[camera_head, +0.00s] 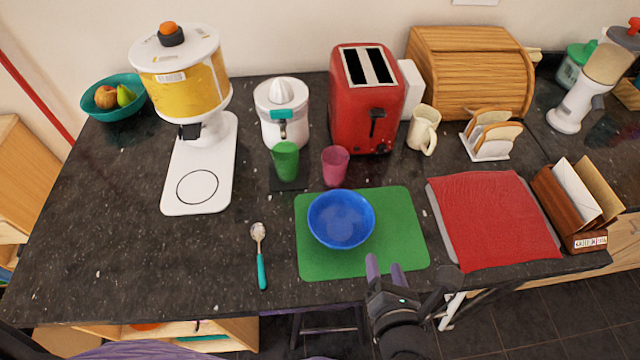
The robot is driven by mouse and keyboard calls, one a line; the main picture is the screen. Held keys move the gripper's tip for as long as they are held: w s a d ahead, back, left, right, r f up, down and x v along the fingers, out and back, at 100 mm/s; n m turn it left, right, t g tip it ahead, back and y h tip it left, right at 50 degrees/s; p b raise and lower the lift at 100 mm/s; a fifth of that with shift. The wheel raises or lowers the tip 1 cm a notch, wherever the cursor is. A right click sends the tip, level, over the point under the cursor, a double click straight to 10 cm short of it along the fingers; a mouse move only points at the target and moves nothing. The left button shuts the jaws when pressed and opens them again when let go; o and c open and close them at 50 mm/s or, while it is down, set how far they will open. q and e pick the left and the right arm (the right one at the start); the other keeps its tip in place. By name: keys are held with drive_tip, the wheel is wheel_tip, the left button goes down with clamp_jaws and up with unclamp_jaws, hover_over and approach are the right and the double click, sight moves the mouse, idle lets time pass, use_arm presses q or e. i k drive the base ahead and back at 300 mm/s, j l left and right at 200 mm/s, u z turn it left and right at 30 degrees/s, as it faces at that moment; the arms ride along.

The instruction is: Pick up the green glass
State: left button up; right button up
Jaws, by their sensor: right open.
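My right gripper (385,269) is at the front edge of the counter, by the lower right part of the green placemat. Its two purple-tipped fingers are apart with nothing between them. It is well in front and to the right of the green glass, with the blue bowl between them. My left gripper does not show.
A blue bowl (341,219) sits on the green placemat (400,225). A spoon (260,257) lies left of it. A white and yellow dispenser (184,75), white juicer (283,108) and red toaster (366,100) stand behind. The counter's front left is clear.

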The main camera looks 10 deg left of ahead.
sight(285, 154)
drive_tip(key=j+u, duration=0.2)
drive_tip(key=u, duration=0.15)
drive_tip(key=j+u, duration=0.2)
drive_tip(key=u, duration=0.15)
drive_tip(key=i+j+u, duration=0.1)
drive_tip(key=u, duration=0.3)
drive_tip(key=j, duration=0.1)
